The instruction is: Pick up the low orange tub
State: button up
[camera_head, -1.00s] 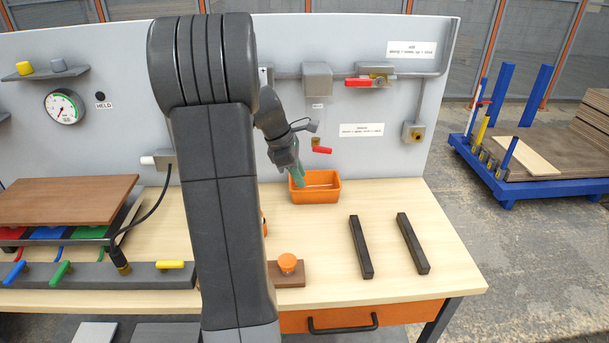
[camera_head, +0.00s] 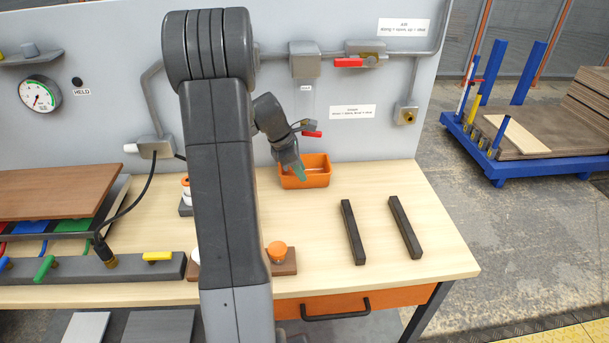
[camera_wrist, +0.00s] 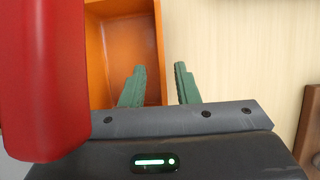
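The low orange tub (camera_head: 318,180) stands on the workbench near its back panel, in the upper middle of the head view. My gripper (camera_head: 299,173) hangs over the tub's left front part, pointing down. In the wrist view the orange tub (camera_wrist: 124,50) fills the upper left. My gripper (camera_wrist: 160,68) shows two green fingers well apart with nothing clamped. The left finger overlaps the tub's inside, the right one the bare table, and the tub's right wall runs between them. I cannot tell how deep the fingertips are.
A red lever (camera_head: 313,134) sticks out above the tub; a large red part (camera_wrist: 45,75) is close at the wrist view's left. Two dark bars (camera_head: 353,232) lie in front. An orange-capped item (camera_head: 277,252) sits nearer. The table right of the tub is clear.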

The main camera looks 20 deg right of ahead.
aim_at(306, 185)
jog(key=x, duration=0.4)
jog(key=shift+d+f, duration=0.1)
jog(key=shift+f, duration=0.3)
grip_shut()
jog(key=shift+r, duration=0.1)
